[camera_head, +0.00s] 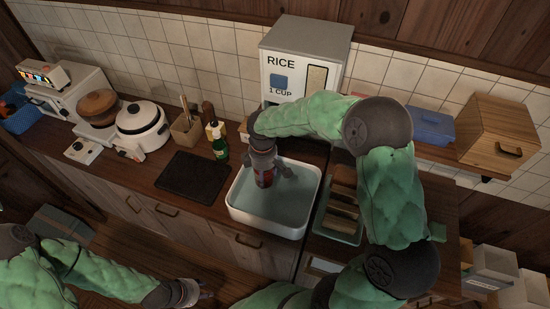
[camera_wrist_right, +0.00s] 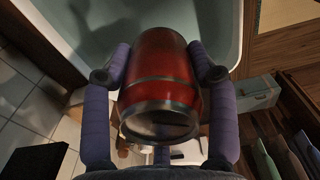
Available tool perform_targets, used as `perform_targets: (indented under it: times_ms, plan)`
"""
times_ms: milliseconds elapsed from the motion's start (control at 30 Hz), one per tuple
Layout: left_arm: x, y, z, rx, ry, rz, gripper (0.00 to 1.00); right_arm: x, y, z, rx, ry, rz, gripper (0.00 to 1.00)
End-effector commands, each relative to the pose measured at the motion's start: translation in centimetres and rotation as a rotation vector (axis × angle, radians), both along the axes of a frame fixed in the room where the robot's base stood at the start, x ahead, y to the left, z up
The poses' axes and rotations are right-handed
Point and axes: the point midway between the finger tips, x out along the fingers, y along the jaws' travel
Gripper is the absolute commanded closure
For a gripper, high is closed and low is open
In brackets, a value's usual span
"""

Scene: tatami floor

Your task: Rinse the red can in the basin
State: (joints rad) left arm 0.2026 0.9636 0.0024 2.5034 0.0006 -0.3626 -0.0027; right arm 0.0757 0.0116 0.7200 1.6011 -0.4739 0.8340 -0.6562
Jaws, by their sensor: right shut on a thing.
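The red can (camera_head: 264,178) is in my right gripper (camera_head: 268,168), over the white basin (camera_head: 274,229) and within its rim. The head view does not show clearly whether the can touches the water. In the right wrist view the can (camera_wrist_right: 165,72) sits between the two purple fingers of my right gripper (camera_wrist_right: 160,62), which press on its sides. The basin (camera_wrist_right: 232,40) holds greenish water behind it. My left gripper (camera_head: 195,293) is low in the head view, in front of the counter and away from the basin; its finger opening is too small to make out.
A rack (camera_head: 340,224) with brown slabs stands close on the right. A rice dispenser (camera_head: 302,55) and rice cooker (camera_head: 141,118) stand at the back.

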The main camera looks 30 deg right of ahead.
Motion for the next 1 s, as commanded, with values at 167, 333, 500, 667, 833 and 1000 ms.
perform_targets:
  times_ms: [167,333,500,667,833,1000]
  plan:
    - [0.0,0.0,2.7,0.0,0.0,0.0,0.6,-0.3,-2.0,2.0,-0.001,-0.002,0.284,0.57]
    - [0.0,0.0,3.9,0.0,0.0,0.0,0.6,-0.5,-3.2,2.8,-0.002,-0.003,0.482,0.57]
    - [0.0,0.0,4.3,0.0,0.0,0.0,0.6,-0.6,-3.8,2.9,-0.003,-0.006,0.575,0.57]
    - [0.0,0.0,3.8,0.0,0.0,0.0,0.6,-0.6,-3.8,2.3,-0.003,-0.006,0.589,0.57]
    - [0.0,0.0,2.8,0.0,0.0,0.0,0.6,-0.6,-3.8,1.1,-0.003,-0.004,0.588,0.57]
    - [0.0,0.0,1.7,0.0,0.0,0.0,0.6,-0.6,-3.8,-0.3,-0.003,-0.004,0.587,0.57]
